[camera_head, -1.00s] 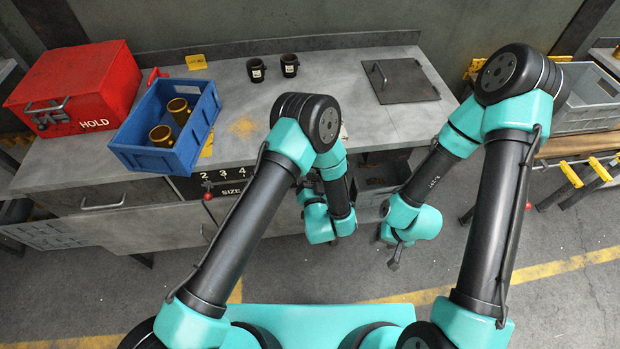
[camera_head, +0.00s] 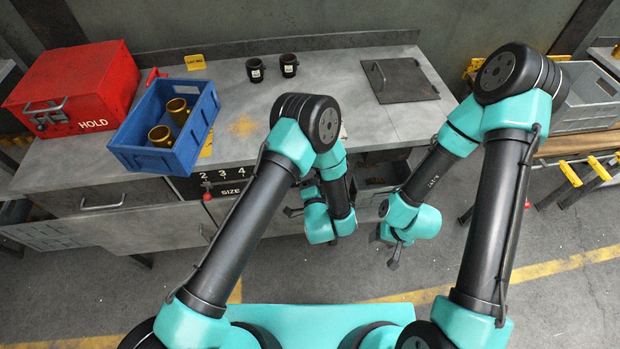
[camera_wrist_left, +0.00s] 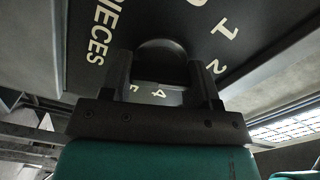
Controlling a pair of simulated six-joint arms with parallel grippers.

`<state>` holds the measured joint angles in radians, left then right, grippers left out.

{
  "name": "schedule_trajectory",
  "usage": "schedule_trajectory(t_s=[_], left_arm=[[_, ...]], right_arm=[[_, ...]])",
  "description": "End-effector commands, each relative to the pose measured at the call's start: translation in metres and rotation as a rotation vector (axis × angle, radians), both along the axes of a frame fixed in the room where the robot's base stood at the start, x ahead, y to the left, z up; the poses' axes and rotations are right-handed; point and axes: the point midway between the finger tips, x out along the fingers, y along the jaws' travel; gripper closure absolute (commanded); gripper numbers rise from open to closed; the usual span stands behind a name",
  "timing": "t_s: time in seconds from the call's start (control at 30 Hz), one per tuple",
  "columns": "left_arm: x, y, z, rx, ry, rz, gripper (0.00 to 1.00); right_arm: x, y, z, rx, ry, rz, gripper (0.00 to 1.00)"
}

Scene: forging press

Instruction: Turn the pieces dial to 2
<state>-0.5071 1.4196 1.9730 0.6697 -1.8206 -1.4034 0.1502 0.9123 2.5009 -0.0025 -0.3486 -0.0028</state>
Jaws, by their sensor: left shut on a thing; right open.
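The pieces dial (camera_wrist_left: 160,55) is a dark round knob on a black panel, with white PIECES lettering to its left in the left wrist view. White numbers ring it; 1 and 2 show at its right and a 4 below. My left gripper (camera_wrist_left: 161,80) is shut on the dial, a finger on each side. The dial's pointer cannot be made out. In the head view my left arm hides the dial, and only part of the left gripper (camera_head: 293,211) shows. My right gripper (camera_head: 393,257) is open and empty, low in front of the bench.
The bench front has a SIZE panel (camera_head: 228,180) with a red-knobbed lever (camera_head: 207,190). On the bench stand a red HOLD box (camera_head: 75,90), a blue bin (camera_head: 150,157) with brass-coloured cups, two black cups and a dark plate (camera_head: 400,82). Floor in front is clear.

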Motion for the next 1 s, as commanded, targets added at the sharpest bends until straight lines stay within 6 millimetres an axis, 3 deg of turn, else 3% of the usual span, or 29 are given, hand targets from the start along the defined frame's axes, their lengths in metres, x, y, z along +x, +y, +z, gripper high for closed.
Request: schedule_trajectory(t_s=[0.4, 0.43, 0.67, 1.0], left_arm=[[-0.0008, 0.0002, -0.0008, 0.012, 0.004, 0.0, 0.68], [-0.0008, 0.0002, -0.0008, 0.012, 0.004, 0.0, 0.44], [-0.0004, 0.0001, -0.0004, 0.011, 0.003, 0.0, 0.22], [-0.0022, -0.0004, -0.0003, 0.01, 0.002, 0.0, 0.19]], right_arm=[[0.0, 0.0, 0.0, 0.0, 0.0, 0.0, 0.44], [0.0, 0.0, 0.0, 0.0, 0.0, 0.0, 0.44], [0.0, 0.0, 0.0, 0.0, 0.0, 0.0, 0.44], [0.0, 0.0, 0.0, 0.0, 0.0, 0.0, 0.44]])
